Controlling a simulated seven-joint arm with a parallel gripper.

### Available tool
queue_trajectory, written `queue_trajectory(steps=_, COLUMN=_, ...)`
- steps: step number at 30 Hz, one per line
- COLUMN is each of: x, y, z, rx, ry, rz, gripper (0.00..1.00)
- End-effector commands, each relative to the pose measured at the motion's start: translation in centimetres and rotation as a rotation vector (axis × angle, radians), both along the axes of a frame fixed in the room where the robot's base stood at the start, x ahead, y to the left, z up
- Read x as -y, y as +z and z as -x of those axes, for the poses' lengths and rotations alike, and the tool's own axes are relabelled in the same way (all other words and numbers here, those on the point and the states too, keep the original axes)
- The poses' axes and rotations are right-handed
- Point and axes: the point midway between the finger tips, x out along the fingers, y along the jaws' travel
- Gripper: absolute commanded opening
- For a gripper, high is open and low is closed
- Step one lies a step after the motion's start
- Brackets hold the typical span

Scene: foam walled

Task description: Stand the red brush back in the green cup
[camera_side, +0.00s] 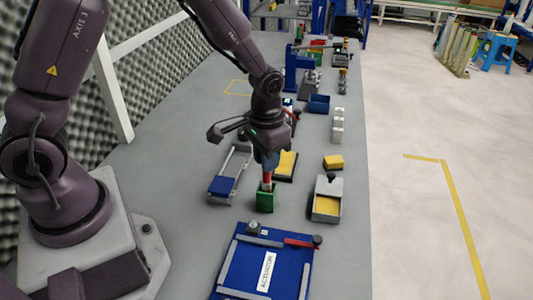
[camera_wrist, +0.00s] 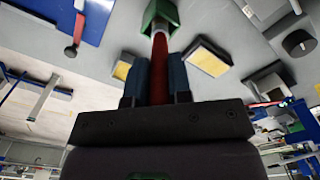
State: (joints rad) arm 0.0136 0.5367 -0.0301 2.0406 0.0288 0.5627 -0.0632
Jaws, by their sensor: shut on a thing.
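My gripper (camera_side: 267,158) points down above the green cup (camera_side: 265,201) and is shut on the red brush (camera_side: 267,177). In the wrist view the red handle (camera_wrist: 160,75) runs between the two blue fingers (camera_wrist: 160,62), and its pale lower end meets the mouth of the green cup (camera_wrist: 149,16). The brush looks close to upright and lined up with the cup. Its lower tip is hidden at the cup's rim, so I cannot tell how deep it sits. The cup stands upright on the grey table.
A blue board (camera_side: 262,262) with grey bars and a red-handled clamp lies in front. A grey box with yellow inside (camera_side: 326,205) stands right, with a yellow block (camera_side: 333,162) behind it. A frame with a blue pad (camera_side: 222,186) lies left. A yellow-topped pad (camera_side: 286,164) is behind the cup.

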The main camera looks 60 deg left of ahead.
Motion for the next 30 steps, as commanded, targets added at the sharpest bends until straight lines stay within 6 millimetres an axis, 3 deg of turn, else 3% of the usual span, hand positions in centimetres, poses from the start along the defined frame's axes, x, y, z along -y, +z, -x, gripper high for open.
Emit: queue_trajectory(steps=30, x=0.0, y=-2.6, z=0.0, rx=0.0, ry=0.0, rz=0.0, gripper=0.0)
